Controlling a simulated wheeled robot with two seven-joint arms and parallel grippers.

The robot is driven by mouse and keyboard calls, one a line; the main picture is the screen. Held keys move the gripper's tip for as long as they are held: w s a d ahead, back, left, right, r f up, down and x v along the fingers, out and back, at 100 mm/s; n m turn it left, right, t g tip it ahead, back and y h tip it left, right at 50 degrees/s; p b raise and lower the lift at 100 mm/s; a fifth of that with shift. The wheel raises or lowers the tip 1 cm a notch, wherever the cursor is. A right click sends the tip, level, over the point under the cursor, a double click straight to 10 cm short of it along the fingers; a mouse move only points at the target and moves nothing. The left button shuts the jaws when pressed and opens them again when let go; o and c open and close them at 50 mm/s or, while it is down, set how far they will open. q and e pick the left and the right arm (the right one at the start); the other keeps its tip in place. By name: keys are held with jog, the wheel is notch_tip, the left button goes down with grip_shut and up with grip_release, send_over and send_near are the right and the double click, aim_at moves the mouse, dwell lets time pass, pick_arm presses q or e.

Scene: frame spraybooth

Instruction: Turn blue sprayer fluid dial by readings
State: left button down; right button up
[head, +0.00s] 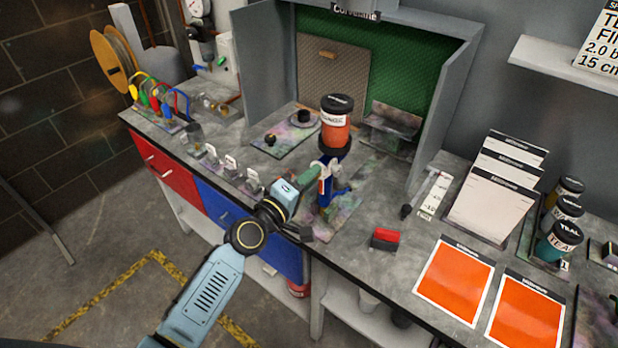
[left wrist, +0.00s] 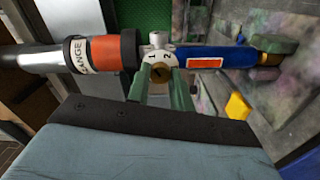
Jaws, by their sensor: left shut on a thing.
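The blue sprayer (head: 325,196) stands on the bench in front of the booth, its orange-filled cup (head: 335,134) with a black lid on top. In the left wrist view the sprayer's blue body (left wrist: 225,57) lies across the picture, with the orange cup (left wrist: 104,50) to the left. Between them is the white fluid dial (left wrist: 158,58), marked 1 and 2, with a brass knob (left wrist: 161,73). My left gripper (left wrist: 161,80) is shut on the knob, its green fingers on either side. It also reaches the sprayer in the head view (head: 316,177). My right gripper is out of view.
Orange sample cards (head: 455,280) and a red-topped block (head: 385,239) lie to the right. Pale cards (head: 492,205) and lidded paint jars (head: 560,238) stand farther right. Coloured hoses (head: 155,95) and a gauge (head: 200,8) are at the left. Booth side walls (head: 445,105) flank the sprayer's far side.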

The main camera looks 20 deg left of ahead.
pick_arm(q)
jog(key=c, duration=1.2)
grip_release()
jog(key=shift+c, duration=0.2)
jog(key=shift+s, duration=0.15)
jog(key=b+v, duration=0.2)
jog(key=v, duration=1.1)
jog(key=s+a+f+m+g+y+b, duration=0.1)
jog(key=s+f+m+g, duration=0.15)
jog(key=f, duration=0.85)
jog(key=s+a+f+m+g+y+b, duration=0.1)
jog(key=s+f+g+y+b, duration=0.15)
jog(key=f, duration=0.95)
jog(key=s+a+f+m+g+y, duration=0.1)
jog(key=s+f+m+g, duration=0.15)
jog(key=f, duration=0.85)
jog(key=s+f+m+g+y+b, duration=0.1)
jog(key=s+f+m+g+b, duration=0.1)
jog(key=s+f, duration=1)
jog(key=s+a+f+m+g+b, duration=0.1)
jog(key=s+f+m+g, duration=0.4)
jog(key=s+f, duration=0.7)
jog(key=s+g+b, duration=0.1)
jog(key=s, duration=0.4)
jog(key=shift+s+a+y, duration=0.2)
jog(key=shift+a+y, duration=0.05)
jog(key=shift+y, duration=0.1)
